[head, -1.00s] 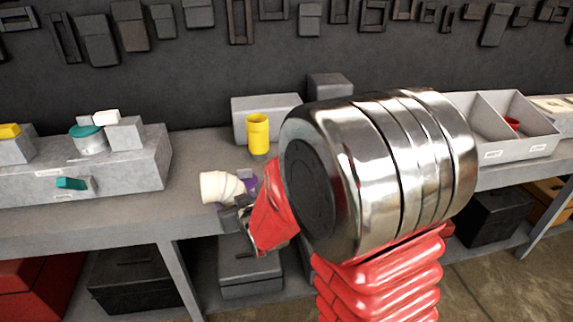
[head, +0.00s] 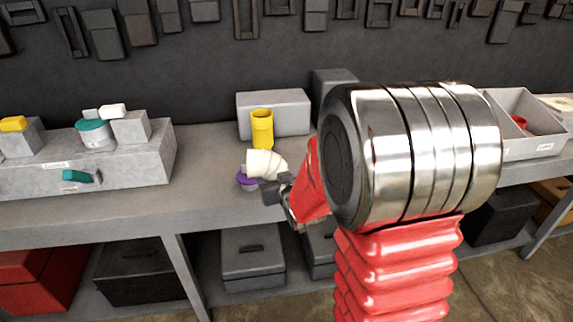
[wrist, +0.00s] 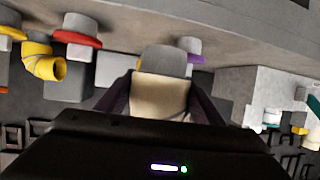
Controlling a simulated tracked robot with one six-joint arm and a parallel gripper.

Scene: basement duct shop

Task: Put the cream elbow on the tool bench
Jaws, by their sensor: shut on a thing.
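The cream elbow (head: 265,163) is in my gripper (head: 278,188), in front of the yellow part on the bench in the head view. In the wrist view the elbow (wrist: 160,94) sits between the two dark fingers of my gripper (wrist: 160,100), its grey end pointing away. My gripper is shut on it. The long grey bench (head: 205,195) runs along the wall below it. I cannot tell how far the elbow is above the bench top. My arm hides part of the bench on the right.
A purple piece (head: 247,183) is close beside the elbow. A yellow elbow (head: 262,130) stands just behind, before a grey box (head: 290,112). A grey block (head: 150,165) with small parts is at left, a divided bin (head: 545,148) at right. Bare bench top lies left of the purple piece.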

